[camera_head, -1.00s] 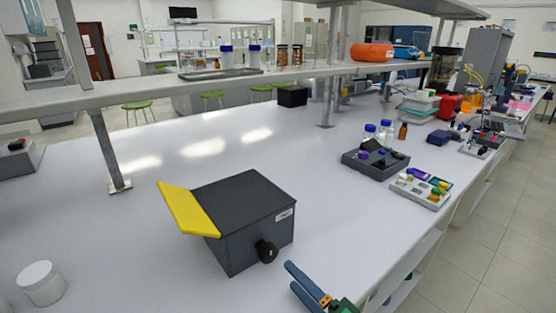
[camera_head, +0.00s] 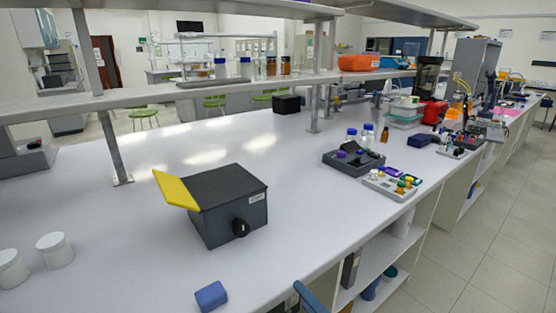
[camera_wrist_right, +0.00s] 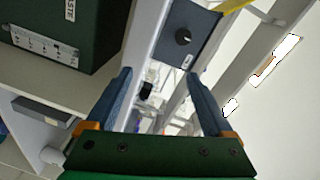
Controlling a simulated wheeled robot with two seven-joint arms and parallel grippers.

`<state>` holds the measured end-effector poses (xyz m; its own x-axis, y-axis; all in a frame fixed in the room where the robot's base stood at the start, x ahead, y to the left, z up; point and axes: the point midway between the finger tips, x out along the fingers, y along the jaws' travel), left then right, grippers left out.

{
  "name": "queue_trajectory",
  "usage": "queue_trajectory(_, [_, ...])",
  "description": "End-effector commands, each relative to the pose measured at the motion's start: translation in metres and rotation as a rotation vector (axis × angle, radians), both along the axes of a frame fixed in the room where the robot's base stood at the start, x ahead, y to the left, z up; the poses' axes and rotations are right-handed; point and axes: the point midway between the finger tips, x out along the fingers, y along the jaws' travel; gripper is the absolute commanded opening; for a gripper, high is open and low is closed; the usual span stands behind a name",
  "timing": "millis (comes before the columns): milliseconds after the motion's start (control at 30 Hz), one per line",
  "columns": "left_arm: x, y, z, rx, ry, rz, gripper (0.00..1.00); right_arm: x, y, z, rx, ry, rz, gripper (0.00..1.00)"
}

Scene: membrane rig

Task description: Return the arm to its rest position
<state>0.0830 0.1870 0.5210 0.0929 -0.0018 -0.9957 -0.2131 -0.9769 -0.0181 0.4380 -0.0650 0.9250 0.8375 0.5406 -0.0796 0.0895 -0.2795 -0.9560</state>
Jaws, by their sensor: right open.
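The dark grey box (camera_head: 228,205) with a raised yellow flap (camera_head: 175,190) and black knob stands on the bench, apart from the gripper. It also shows at the top of the right wrist view (camera_wrist_right: 188,30). My left gripper is in neither view.
Two white jars (camera_head: 54,249) stand at the left. Dark (camera_head: 335,167) and light (camera_head: 378,187) trays hold small items at the right. A dark green box (camera_wrist_right: 70,40) stands on a shelf in the wrist view.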

Motion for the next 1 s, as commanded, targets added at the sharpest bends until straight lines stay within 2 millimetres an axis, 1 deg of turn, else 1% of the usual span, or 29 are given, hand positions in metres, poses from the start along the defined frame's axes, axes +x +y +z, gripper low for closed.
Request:
queue_trajectory(167, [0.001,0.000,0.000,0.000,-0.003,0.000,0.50,0.003,-0.014,-0.039,-0.111,0.040,-0.042,0.86])
queue_trajectory(267, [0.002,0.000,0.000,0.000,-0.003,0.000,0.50,0.001,-0.025,-0.071,-0.203,0.075,-0.066,0.86])
queue_trajectory(367, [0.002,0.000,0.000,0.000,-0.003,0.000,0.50,-0.005,-0.040,-0.113,-0.327,0.124,-0.085,0.86])
queue_trajectory(400, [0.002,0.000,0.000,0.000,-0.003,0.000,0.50,-0.010,-0.046,-0.132,-0.383,0.149,-0.088,0.86])
queue_trajectory(467, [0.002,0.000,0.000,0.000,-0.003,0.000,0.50,-0.021,-0.057,-0.162,-0.473,0.191,-0.087,0.86])
queue_trajectory(500, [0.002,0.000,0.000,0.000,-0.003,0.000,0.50,-0.030,-0.064,-0.183,-0.539,0.222,-0.082,0.86])
queue_trajectory(567, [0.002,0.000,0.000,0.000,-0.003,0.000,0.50,-0.050,-0.076,-0.219,-0.651,0.278,-0.059,0.86])
queue_trajectory(600, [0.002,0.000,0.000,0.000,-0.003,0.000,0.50,-0.068,-0.084,-0.246,-0.734,0.323,-0.032,0.86])
queue_trajectory(667, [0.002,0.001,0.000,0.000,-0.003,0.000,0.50,-0.106,-0.097,-0.288,-0.871,0.401,0.032,0.86])
queue_trajectory(700, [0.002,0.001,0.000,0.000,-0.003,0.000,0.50,-0.137,-0.104,-0.315,-0.964,0.457,0.096,0.86])
queue_trajectory(767, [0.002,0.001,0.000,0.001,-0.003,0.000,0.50,-0.187,-0.114,-0.349,-1.088,0.534,0.211,0.86])
queue_trajectory(800, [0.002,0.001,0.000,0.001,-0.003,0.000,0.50,-0.220,-0.118,-0.366,-1.155,0.578,0.293,0.86])
queue_trajectory(900, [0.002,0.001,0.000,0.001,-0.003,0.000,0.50,-0.291,-0.123,-0.392,-1.269,0.654,0.486,0.86])
queue_trajectory(1000, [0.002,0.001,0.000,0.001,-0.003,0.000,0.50,-0.336,-0.124,-0.402,-1.323,0.692,0.620,0.86])
